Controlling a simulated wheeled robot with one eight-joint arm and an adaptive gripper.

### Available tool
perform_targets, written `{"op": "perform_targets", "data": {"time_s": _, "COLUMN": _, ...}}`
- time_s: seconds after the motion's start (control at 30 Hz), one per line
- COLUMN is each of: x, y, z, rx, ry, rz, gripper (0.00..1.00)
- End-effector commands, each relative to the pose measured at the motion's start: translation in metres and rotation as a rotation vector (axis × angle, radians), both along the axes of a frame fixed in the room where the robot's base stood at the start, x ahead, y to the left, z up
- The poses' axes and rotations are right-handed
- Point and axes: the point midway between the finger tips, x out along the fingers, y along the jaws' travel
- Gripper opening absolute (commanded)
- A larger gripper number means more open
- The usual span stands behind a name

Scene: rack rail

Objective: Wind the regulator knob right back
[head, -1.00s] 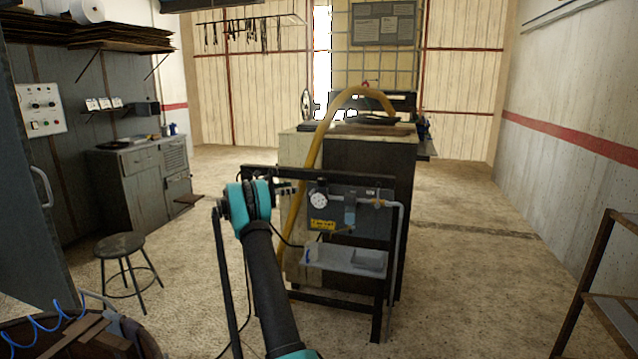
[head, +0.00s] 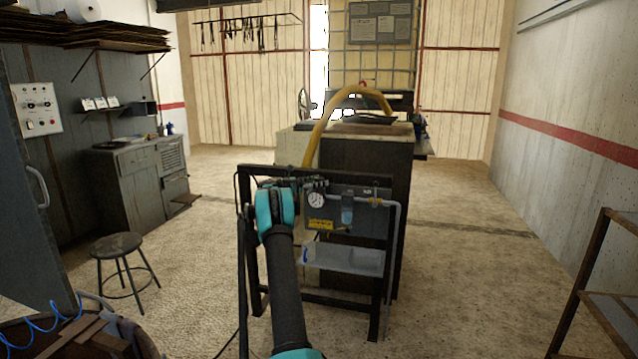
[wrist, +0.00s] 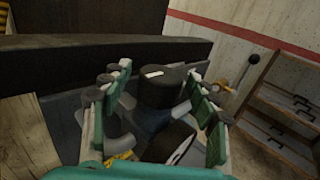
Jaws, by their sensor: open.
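The black regulator knob (wrist: 163,88), with a white mark on its top, shows in the wrist view between the fingers of my gripper (wrist: 160,100). The fingers are open, one on each side of the knob; I cannot tell whether they touch it. A round dark part with a white face (wrist: 182,148) lies below the knob. In the head view my gripper (head: 316,185) is at the upper left of the grey rack panel (head: 372,222), just above the white pressure gauge (head: 316,200). The knob is not clear there.
A yellow label (head: 320,224) and a bluish bowl (head: 347,213) are on the panel. A grey tray (head: 350,260) sits below. A lever valve (wrist: 240,75) stands right of the gripper in the wrist view. A dark rail (wrist: 100,62) runs close behind the fingers.

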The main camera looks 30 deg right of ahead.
Motion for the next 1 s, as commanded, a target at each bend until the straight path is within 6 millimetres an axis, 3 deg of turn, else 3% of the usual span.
{"op": "perform_targets", "data": {"time_s": 0.3, "x": 0.0, "y": -0.0021, "z": -0.0001, "rx": 0.0, "ry": 0.0, "rz": 0.0, "gripper": 0.6}}
{"op": "perform_targets", "data": {"time_s": 0.7, "x": -0.0001, "y": -0.0019, "z": -0.0002, "rx": 0.0, "ry": 0.0, "rz": 0.0, "gripper": 0.1}}
{"op": "perform_targets", "data": {"time_s": 1.0, "x": -0.0006, "y": -0.0019, "z": 0.0, "rx": 0.0, "ry": 0.0, "rz": 0.031, "gripper": 0.08}}
